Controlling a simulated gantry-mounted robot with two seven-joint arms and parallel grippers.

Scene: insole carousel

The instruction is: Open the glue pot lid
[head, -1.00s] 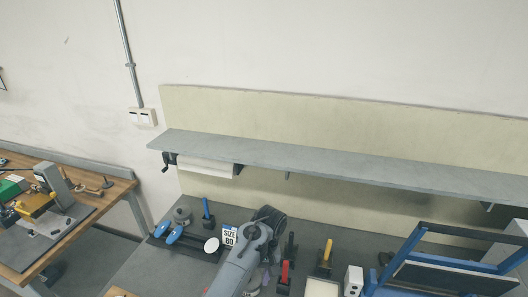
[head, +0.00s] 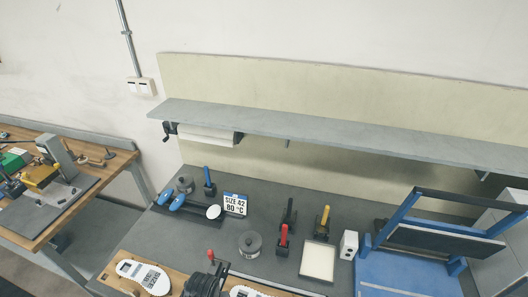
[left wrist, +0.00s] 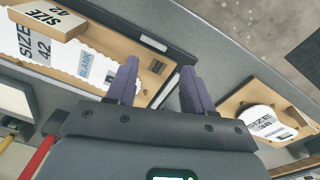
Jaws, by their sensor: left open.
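In the head view, a round grey pot with a lid (head: 250,243) stands mid-bench. My right gripper is not in view.
In the left wrist view, a wooden tray with a size 42 insole (left wrist: 90,62) is left and another with an insole (left wrist: 266,122) is right.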

